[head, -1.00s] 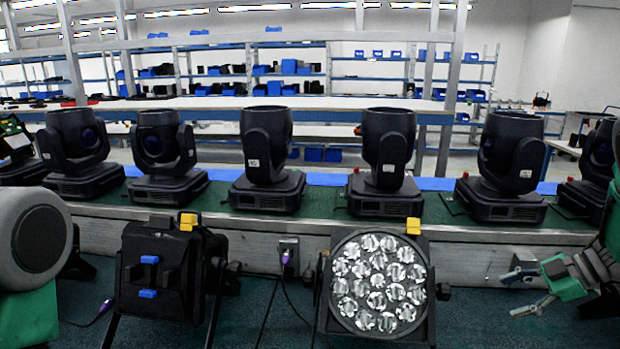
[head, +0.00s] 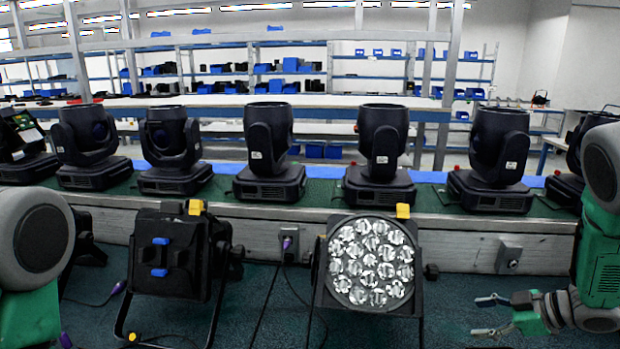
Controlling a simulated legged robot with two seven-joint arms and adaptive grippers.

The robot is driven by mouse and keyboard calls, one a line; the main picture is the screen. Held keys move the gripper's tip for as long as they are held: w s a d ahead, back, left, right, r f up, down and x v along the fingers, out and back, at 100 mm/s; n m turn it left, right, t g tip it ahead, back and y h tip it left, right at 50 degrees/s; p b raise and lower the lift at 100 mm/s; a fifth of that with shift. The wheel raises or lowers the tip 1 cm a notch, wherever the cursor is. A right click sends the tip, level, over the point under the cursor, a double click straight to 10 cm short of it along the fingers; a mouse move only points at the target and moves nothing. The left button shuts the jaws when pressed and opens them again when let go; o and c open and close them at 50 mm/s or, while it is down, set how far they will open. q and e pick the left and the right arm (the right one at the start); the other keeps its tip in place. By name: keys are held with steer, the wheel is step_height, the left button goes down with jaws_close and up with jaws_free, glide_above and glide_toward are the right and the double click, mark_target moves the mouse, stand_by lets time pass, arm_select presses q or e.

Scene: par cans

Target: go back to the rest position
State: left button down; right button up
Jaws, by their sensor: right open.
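My right gripper (head: 487,316) is low at the right of the head view. Its two fingers point left and are spread apart with nothing between them. It hangs over the dark green floor, right of a par can (head: 372,264) whose round face of several lenses is toward me. A second par can (head: 169,258) stands left of it with its black back and blue parts toward me. The right gripper is apart from both cans. My left arm shows at the left edge, but its gripper is out of view.
Several dark moving-head lights (head: 270,150) stand in a row on the green-topped bench (head: 322,196) behind the cans. A purple-ended plug and cable (head: 286,243) hang between the cans. A grey box (head: 509,254) is on the bench front, above my right gripper. Shelves with blue bins stand behind.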

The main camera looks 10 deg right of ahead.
steer(key=s+a+f+m+g+h, duration=0.1)
steer(key=s+a+f+m+h, duration=0.1)
steer(key=s+a+f+m, duration=0.35)
steer(key=s+a+f+m+g+h, duration=0.1)
steer(key=s+a+f+m+h, duration=0.2)
steer(key=s+a+f, duration=0.35)
steer(key=s+a+f+m+g+h, duration=0.1)
steer(key=s+m+g, duration=0.15)
steer(key=s, duration=0.95)
steer(key=s+a+f+m+g+h, duration=0.1)
steer(key=s+a+g, duration=0.15)
steer(key=s, duration=0.95)
step_height(320, 180, down, 10)
steer(key=w+b, duration=0.2)
steer(key=b, duration=0.9)
steer(key=shift+w+f+n, duration=0.2)
steer(key=shift+n, duration=0.1)
steer(key=shift+a, duration=0.1)
